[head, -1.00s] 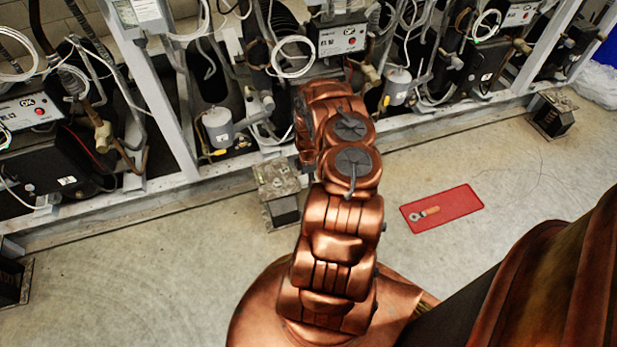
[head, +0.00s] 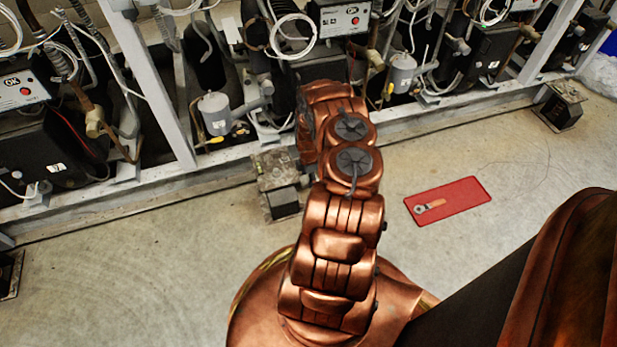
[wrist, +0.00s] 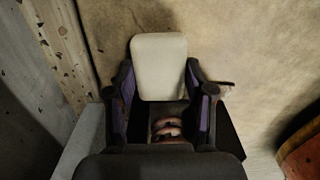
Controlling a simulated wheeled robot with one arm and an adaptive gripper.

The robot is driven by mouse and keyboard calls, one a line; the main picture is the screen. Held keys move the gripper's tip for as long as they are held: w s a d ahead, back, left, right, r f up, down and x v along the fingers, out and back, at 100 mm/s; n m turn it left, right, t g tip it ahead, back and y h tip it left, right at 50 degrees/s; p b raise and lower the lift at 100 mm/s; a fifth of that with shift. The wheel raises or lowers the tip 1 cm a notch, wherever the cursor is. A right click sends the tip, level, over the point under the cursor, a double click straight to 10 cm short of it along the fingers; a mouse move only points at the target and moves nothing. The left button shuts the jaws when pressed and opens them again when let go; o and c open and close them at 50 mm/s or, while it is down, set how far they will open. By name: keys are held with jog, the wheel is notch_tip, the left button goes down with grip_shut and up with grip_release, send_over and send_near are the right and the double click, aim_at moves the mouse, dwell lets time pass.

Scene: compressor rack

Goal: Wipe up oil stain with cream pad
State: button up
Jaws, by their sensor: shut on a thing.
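My gripper (wrist: 159,74) is shut on a cream pad (wrist: 158,60) in the wrist view. The pad is a pale, flat, rounded rectangle that sticks out past the two fingers. Tan floor shows beyond and around it. In the head view my arm hides the gripper and the pad. I cannot make out an oil stain clearly in either view, and I cannot tell whether the pad touches the floor.
The compressor rack's grey frame (head: 160,85) runs across the back, with hoses and compressors behind it. Metal feet (head: 281,182) stick out onto the floor. A red mat (head: 465,194) with a wrench (head: 430,206) lies to the right.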

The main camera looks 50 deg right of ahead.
jog(key=shift+f+b, duration=0.4)
jog(key=shift+f, duration=1.15)
dwell(0.6)
